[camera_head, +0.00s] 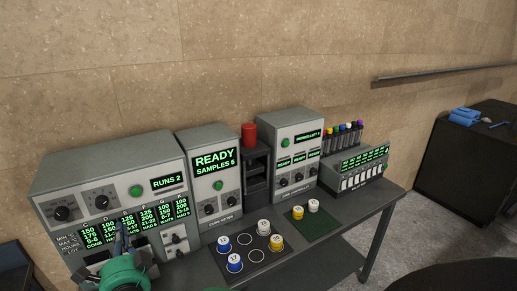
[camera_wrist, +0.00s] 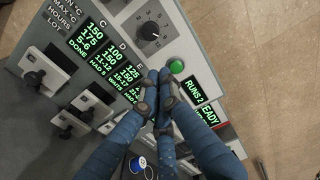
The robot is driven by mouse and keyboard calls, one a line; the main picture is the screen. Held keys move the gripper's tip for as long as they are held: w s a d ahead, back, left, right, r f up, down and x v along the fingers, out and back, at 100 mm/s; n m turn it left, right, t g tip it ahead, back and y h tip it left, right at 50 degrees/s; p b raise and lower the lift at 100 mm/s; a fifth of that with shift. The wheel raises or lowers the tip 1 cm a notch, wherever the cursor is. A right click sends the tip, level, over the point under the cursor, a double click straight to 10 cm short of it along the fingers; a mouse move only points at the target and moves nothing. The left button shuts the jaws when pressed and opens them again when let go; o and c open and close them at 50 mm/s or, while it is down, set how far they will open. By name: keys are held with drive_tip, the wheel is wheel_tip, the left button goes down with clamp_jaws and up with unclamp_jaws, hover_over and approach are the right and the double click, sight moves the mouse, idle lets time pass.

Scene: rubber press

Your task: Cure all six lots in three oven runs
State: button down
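The grey oven (camera_head: 105,185) stands at the left. Its display (camera_head: 168,183) reads RUNS 2. A green button (camera_head: 136,191) and two dark knobs are above its lot table (camera_head: 120,232). In the wrist view the lot table (camera_wrist: 107,62) reads DONE under C and HAD with a number under D; other entries are too small to read surely. My gripper (camera_wrist: 160,88) has its blue fingers together in front of the oven, just below the green button (camera_wrist: 177,66) in that picture, with nothing seen between them. I cannot tell whether it touches the panel. The oven's inside is hidden.
A meter (camera_head: 213,175) reads READY, SAMPLES 5. A black mat (camera_head: 240,266) holds several coloured pots, and a green mat (camera_head: 318,232) holds two. A third machine (camera_head: 291,150), a red cylinder (camera_head: 249,135) and a tube rack (camera_head: 355,170) stand behind. A dark cabinet (camera_head: 465,165) is at right.

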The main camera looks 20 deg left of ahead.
sight(137, 196)
drive_tip(key=w+d+m+p, duration=0.1)
drive_tip(key=w+d+p, duration=0.1)
drive_tip(key=d+p, duration=0.4)
drive_tip(key=shift+d+y+p, duration=0.15)
drive_tip(key=shift+y+p, duration=0.15)
drive_tip(key=shift+p, duration=2.5)
drive_tip(key=shift+w, duration=0.15)
drive_tip(key=shift+f+p+x, duration=0.1)
drive_tip(key=shift+p+x, duration=0.3)
drive_tip(key=shift+x, duration=3)
drive_tip(key=shift+f+p+x, duration=0.15)
drive_tip(key=shift+p+x, duration=0.25)
drive_tip(key=shift+x, duration=3)
drive_tip(key=shift+a, duration=0.2)
